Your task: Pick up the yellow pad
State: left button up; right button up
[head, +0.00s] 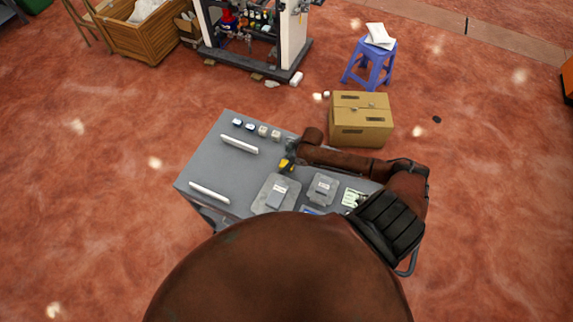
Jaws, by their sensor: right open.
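A small yellow piece with dark parts beside it, which looks like the yellow pad (286,163), is at the middle of the grey table (205,165). My right arm reaches in from the right across the table's far side. My right gripper (290,157) is at the yellow piece, pointing down towards the table. It is open. The gripper is small and partly covers the piece, so I cannot tell whether the fingers touch it. My left gripper is not in view.
Two white bars (239,144) and a row of small blocks (262,131) lie on the table's left part. Grey plates (276,194) lie at the near side, with a pale green part (352,198) to the right. A cardboard box (360,120) stands behind the table.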

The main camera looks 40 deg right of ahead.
jog(key=shift+s, duration=0.15)
jog(key=shift+w, duration=0.2)
jog(key=c, duration=0.4)
jog(key=shift+s, duration=0.1)
jog(key=shift+c, duration=0.7)
jog(key=c, duration=0.3)
jog(key=shift+c, duration=0.9)
jog(key=shift+r, duration=0.35)
notch_tip(320, 180, up, 2)
jog(key=shift+r, duration=0.15)
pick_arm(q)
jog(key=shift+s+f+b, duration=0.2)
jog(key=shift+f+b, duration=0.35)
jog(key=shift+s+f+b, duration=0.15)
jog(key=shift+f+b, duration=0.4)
pick_arm(e)
jog(key=shift+s+d+r, duration=0.1)
jog(key=shift+s+r, duration=1.55)
jog(key=shift+s, duration=0.65)
jog(key=shift+s+d+r, duration=0.15)
jog(key=shift+s+r, duration=1.55)
jog(key=shift+s, duration=0.65)
jog(key=shift+s+d+r, duration=0.1)
jog(key=shift+s+r, duration=1.55)
jog(key=shift+s, duration=0.65)
